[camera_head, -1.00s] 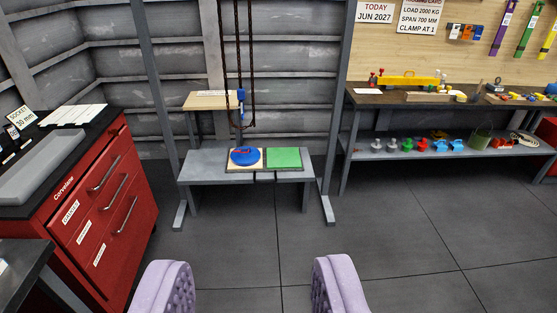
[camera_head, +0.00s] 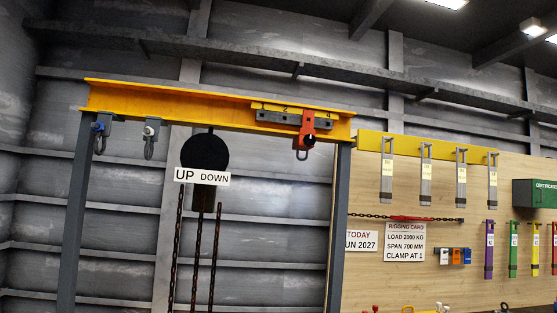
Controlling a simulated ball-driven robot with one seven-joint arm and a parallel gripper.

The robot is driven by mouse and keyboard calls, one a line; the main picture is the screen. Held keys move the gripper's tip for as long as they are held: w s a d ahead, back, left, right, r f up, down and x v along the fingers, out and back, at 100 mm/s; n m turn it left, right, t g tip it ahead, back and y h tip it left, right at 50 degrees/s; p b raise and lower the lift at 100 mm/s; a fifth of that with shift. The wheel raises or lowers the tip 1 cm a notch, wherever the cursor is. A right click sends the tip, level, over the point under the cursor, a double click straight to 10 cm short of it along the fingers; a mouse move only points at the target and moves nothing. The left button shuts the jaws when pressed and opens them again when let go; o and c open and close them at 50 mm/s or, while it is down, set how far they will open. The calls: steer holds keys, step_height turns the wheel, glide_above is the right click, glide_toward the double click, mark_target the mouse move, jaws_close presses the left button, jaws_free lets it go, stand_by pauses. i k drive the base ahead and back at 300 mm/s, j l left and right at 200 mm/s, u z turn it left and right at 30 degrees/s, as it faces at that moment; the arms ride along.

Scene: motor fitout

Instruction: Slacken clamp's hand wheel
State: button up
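A red-orange beam clamp (camera_head: 307,122) sits on the right part of the yellow overhead beam (camera_head: 180,103), over a dark plate (camera_head: 275,116) under numbers 1, 2 and 4. The clamp stands between the 2 and the 4. A small round black part (camera_head: 310,140), which looks like its hand wheel, is on its lower front. A dark shackle (camera_head: 301,155) hangs below it. My gripper is out of view, so its place relative to the clamp does not show.
Grey posts (camera_head: 75,210) carry the beam. A chain hoist (camera_head: 205,150) with an UP/DOWN sign (camera_head: 202,176) hangs at mid-beam, chains below. Two shackled fittings (camera_head: 102,130) hang at the beam's left. A rigging card (camera_head: 405,242) reads "CLAMP AT 1".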

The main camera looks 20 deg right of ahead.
mark_target(309, 140)
steer(key=i+l+z, duration=0.1)
steer(key=i+l, duration=0.15)
steer(key=l, duration=0.2)
steer(key=i+l+z, duration=0.15)
steer(key=l, duration=0.3)
steer(key=i+l+z, duration=0.1)
steer(key=i+l, duration=0.25)
